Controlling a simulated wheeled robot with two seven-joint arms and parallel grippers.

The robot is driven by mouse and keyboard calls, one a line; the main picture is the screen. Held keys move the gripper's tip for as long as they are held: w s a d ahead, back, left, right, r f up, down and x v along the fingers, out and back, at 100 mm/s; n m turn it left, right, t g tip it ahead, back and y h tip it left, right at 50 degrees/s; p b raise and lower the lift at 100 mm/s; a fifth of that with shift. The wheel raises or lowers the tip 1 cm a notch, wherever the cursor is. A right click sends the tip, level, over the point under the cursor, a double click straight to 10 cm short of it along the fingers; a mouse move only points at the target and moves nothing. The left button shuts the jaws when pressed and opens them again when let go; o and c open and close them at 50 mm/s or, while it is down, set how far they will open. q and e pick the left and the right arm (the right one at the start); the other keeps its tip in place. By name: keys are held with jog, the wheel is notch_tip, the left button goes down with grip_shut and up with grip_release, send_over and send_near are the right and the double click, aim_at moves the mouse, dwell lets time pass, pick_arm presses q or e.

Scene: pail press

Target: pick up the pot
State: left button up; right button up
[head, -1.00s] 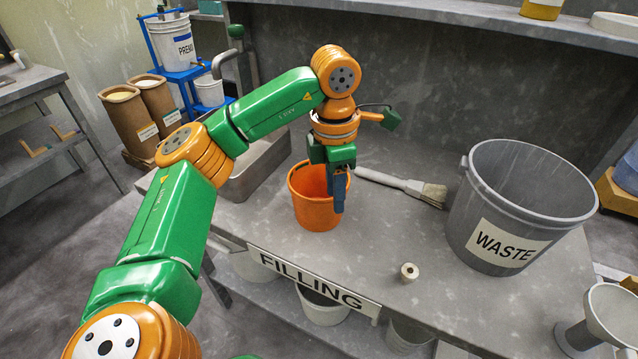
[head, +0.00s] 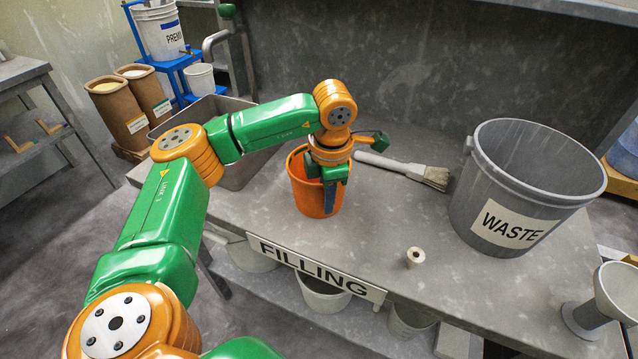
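The orange pot (head: 308,197) stands upright on the grey bench, behind the FILLING sign. My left gripper (head: 329,197) points down at the pot's right front side. One dark blue finger shows in front of the pot's outer wall, and the green finger mounts are at rim height. The other finger is hidden, so I cannot tell the gap between them or whether they touch the wall. The gripper and wrist cover the right part of the pot's rim. My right gripper is out of view.
A brush (head: 408,170) lies behind and right of the pot. A grey WASTE bin (head: 480,222) stands at the bench's right. A small pale spool-like piece (head: 414,257) sits near the front edge. A metal basin (head: 240,172) is left of the pot. Bare bench lies between pot and bin.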

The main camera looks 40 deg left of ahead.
pick_arm(q)
grip_shut()
jog(key=shift+r, duration=0.1)
